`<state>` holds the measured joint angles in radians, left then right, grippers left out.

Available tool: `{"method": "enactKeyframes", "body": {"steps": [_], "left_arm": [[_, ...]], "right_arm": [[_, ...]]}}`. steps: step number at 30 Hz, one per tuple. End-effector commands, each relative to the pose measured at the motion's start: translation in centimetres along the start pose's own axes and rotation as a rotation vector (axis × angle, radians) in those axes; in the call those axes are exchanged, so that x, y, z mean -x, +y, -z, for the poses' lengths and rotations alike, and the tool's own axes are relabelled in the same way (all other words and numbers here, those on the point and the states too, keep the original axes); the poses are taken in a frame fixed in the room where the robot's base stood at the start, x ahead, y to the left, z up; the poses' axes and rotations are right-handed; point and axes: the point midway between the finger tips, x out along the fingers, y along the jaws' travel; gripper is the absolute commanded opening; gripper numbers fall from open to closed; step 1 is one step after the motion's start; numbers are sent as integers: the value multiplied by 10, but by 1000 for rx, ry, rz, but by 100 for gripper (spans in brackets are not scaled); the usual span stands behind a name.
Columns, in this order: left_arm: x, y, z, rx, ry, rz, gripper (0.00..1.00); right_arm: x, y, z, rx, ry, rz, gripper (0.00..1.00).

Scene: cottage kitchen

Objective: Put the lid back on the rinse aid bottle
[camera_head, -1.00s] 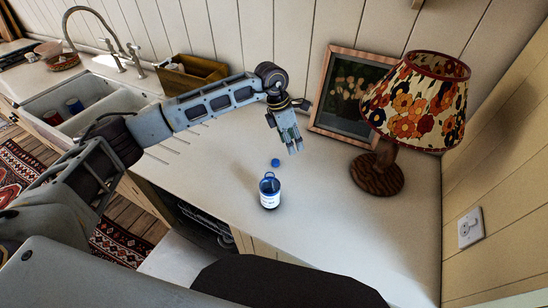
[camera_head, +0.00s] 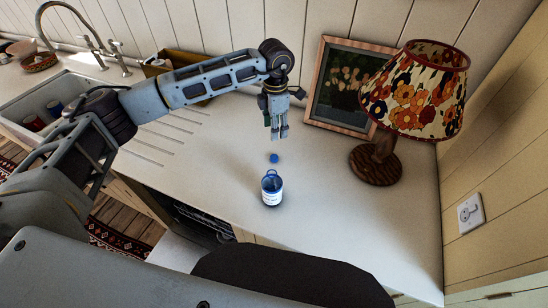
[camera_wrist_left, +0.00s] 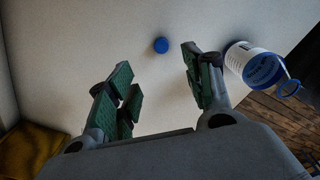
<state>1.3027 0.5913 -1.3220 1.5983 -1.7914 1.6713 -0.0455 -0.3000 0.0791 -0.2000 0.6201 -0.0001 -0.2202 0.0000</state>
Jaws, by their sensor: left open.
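The rinse aid bottle (camera_head: 272,189) stands upright on the counter, white-labelled with a blue top part and a ring-like piece at its mouth. It also shows at the right of the left wrist view (camera_wrist_left: 252,65). The small blue lid (camera_head: 274,158) lies on the counter just behind the bottle, apart from it. In the left wrist view the lid (camera_wrist_left: 161,45) appears beyond and between the fingers. My left gripper (camera_head: 278,136) points down above and behind the lid, open and empty. Its green-padded fingers (camera_wrist_left: 158,88) are spread apart. My right gripper is not in view.
A flowered lamp (camera_head: 376,163) and a framed picture (camera_head: 345,88) stand behind and right of the bottle. A wooden box (camera_head: 187,68) and a sink (camera_head: 50,98) are at the left. The counter right of the bottle is clear.

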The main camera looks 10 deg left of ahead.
Motion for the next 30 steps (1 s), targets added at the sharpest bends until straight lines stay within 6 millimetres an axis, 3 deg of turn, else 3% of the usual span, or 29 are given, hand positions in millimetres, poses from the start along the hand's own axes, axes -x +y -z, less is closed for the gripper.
{"method": "enactKeyframes", "body": {"steps": [5, 21, 30], "left_arm": [[-11, 0, 0, 1, 2, 3, 51], [-76, 0, 0, 0, 1, 1, 51], [-86, 0, 1, 0, 0, 1, 51]], "right_arm": [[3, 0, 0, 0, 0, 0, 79], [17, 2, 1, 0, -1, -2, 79], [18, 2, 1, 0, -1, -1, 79]]}}
